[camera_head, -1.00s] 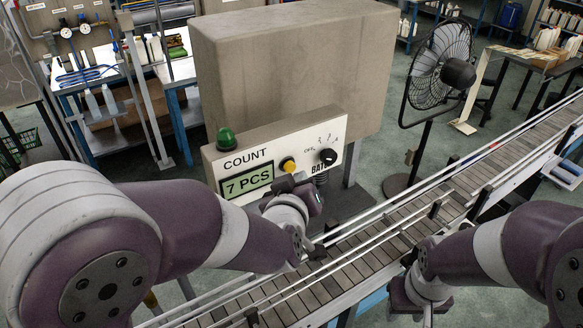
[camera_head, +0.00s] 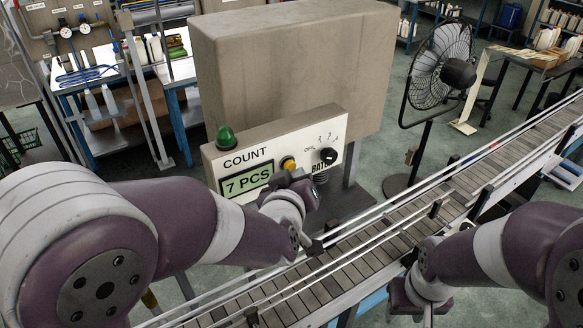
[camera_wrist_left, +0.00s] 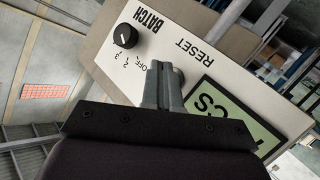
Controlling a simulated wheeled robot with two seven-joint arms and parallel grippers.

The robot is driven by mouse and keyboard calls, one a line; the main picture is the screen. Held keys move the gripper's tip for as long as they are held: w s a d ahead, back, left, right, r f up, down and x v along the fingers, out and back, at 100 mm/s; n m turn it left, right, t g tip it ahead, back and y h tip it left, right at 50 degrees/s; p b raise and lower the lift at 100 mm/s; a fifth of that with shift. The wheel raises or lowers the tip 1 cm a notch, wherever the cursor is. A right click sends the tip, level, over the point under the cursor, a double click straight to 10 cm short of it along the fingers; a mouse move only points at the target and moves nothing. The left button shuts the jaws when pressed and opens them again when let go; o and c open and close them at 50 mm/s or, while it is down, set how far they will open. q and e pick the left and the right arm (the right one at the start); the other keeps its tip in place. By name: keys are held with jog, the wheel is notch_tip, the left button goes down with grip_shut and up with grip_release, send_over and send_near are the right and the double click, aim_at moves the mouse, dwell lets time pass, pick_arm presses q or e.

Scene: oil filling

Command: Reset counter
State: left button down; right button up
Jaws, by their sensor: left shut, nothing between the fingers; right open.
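The counter panel (camera_head: 234,161) faces me with a display (camera_head: 247,182) reading "7 PCS". A yellow button (camera_head: 288,163) sits right of the display, and a black batch knob (camera_head: 329,156) is further right. My left gripper (camera_head: 287,178) is shut and empty, just below the yellow button. In the left wrist view its shut fingers (camera_wrist_left: 163,85) point at the panel below the RESET label (camera_wrist_left: 201,33) and hide the button. I cannot tell whether they touch it. My right gripper (camera_head: 428,312) is open at the lower right, mostly hidden by its wrist.
A green lamp (camera_head: 226,138) tops the panel's left corner. A large beige box (camera_head: 290,70) stands behind it. A conveyor (camera_head: 370,255) with rails runs diagonally below the panel, between it and my arms. A black fan (camera_head: 445,70) stands at the right.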

pick_arm(q)
jog(key=shift+w+a, duration=0.3)
jog(key=shift+w, duration=0.05)
dwell(0.8)
jog(key=shift+s+d, duration=0.55)
jog(key=shift+s, duration=0.15)
jog(key=shift+s+d+p, duration=0.45)
jog(key=shift+s+d, duration=0.3)
jog(key=shift+s, duration=0.3)
jog(key=shift+s+d+p, duration=0.45)
jog(key=shift+s+d, duration=0.25)
jog(key=shift+s, duration=0.3)
